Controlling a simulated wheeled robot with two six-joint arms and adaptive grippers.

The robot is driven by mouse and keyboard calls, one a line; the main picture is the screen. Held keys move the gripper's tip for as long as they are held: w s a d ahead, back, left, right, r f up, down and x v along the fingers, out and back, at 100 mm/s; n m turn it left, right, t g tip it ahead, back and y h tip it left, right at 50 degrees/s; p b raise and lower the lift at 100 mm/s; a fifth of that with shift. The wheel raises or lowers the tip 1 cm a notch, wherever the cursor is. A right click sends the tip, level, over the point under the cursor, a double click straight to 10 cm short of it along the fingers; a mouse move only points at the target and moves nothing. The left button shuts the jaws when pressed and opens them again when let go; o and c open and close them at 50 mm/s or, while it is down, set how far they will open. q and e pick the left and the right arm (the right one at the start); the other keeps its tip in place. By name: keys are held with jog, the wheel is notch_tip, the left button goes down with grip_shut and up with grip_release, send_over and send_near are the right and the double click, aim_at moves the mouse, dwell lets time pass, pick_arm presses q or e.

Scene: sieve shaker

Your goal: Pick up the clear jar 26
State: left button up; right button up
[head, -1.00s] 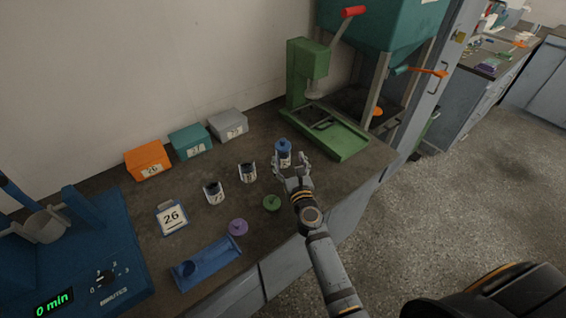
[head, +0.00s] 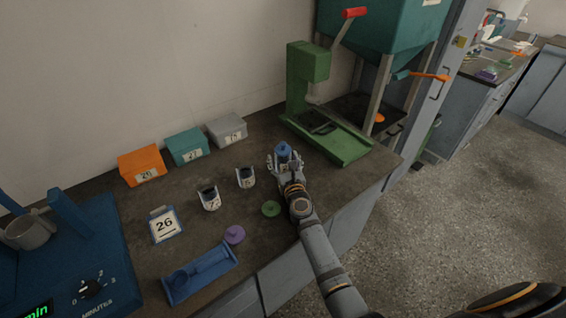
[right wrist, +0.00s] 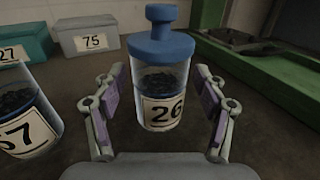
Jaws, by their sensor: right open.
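The clear jar 26 (right wrist: 160,85) stands upright on the bench, with a blue knobbed lid, dark grains inside and a white label reading 26. In the head view the jar (head: 284,152) is at the right end of the row of jars, partly hidden by my gripper. My right gripper (right wrist: 160,108) is open, with one finger on each side of the jar's lower part. Gaps show between the pads and the glass. In the head view my right gripper (head: 285,163) reaches in from the front. My left gripper is not in view.
Another jar (right wrist: 27,115) stands close left of my right gripper; a further jar (head: 209,198) is beyond it. Green (head: 271,209) and purple (head: 234,234) lids lie in front. The green press (head: 340,147) stands right of jar 26. Boxes (head: 187,146) line the wall.

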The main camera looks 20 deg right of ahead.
jog(key=shift+s, duration=0.1)
jog(key=c, duration=1.3)
jog(key=shift+c, duration=0.3)
jog(key=shift+r, duration=0.15)
